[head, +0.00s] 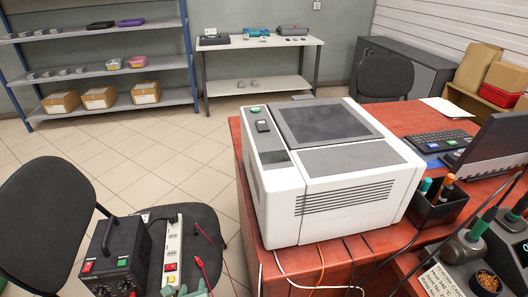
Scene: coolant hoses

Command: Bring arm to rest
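No arm of mine can be made out clearly in the head view. A small grey-green shape (192,290) is cut off by the bottom edge, over the front of the chair seat. I cannot tell whether it is part of my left gripper or a thing lying there. No opening between fingers and no held object can be made out. My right gripper is not seen. No coolant hose can be picked out for certain.
A white machine (335,190) stands on the red-brown desk (405,115), with cables at its front. A pen holder (438,207), a keyboard (438,140) and a soldering stand (464,247) crowd the right. A chair (205,226) holds a black power unit (117,250). Tiled floor (160,150) is open behind.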

